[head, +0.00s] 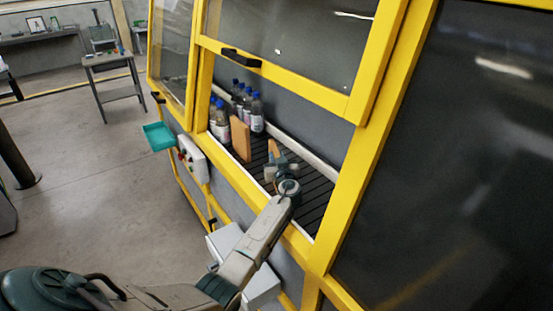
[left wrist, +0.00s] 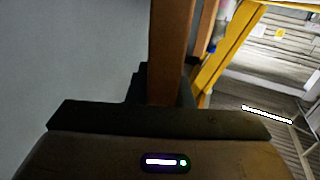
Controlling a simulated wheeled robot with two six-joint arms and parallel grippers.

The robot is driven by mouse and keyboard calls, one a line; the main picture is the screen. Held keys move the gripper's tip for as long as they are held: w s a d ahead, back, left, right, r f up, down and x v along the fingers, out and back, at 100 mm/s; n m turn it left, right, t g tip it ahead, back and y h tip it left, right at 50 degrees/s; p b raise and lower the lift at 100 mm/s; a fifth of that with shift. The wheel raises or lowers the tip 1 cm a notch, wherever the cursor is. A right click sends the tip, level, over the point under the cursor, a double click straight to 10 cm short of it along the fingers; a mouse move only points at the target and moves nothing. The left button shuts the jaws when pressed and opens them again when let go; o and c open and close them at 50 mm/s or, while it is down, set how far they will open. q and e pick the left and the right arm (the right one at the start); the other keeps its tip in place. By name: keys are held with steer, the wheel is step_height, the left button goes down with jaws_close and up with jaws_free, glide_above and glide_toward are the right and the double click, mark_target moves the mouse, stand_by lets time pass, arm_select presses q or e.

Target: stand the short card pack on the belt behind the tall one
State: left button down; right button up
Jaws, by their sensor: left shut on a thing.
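The tall card pack (head: 240,138), a tan-brown block, stands upright on the dark slatted belt (head: 313,196) inside the yellow-framed machine. The short card pack (head: 273,149) is to its right, nearer my arm. My left gripper (head: 276,166) reaches through the opening over the belt and is shut on the short pack. In the left wrist view the held pack (left wrist: 171,50) rises upright from the jaws, and another brown upright piece shows just right of it. The gripper hides the held pack's lower part, so I cannot tell whether it touches the belt. My right gripper is not in view.
Several bottles with blue caps (head: 257,113) stand on the belt beyond the tall pack. The yellow frame (head: 232,172) edges the opening, with a raised window (head: 290,40) above. A green tray (head: 159,136) juts out at the left. The belt right of my gripper is clear.

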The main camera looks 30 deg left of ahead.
mark_target(276, 155)
arm_select(q)
steer(key=shift+f, duration=0.15)
steer(key=c, duration=1.2)
jaws_free()
steer(key=r+b, duration=0.2)
steer(key=s+r+b, duration=0.1)
steer(key=shift+d+r, duration=0.1)
steer(key=shift+d, duration=0.2)
steer(key=s+d+r+b, duration=0.2)
steer(key=s+d+b, duration=0.4)
steer(key=s, duration=0.6)
steer(key=shift+s+d, duration=0.4)
steer(key=shift+d, duration=0.45)
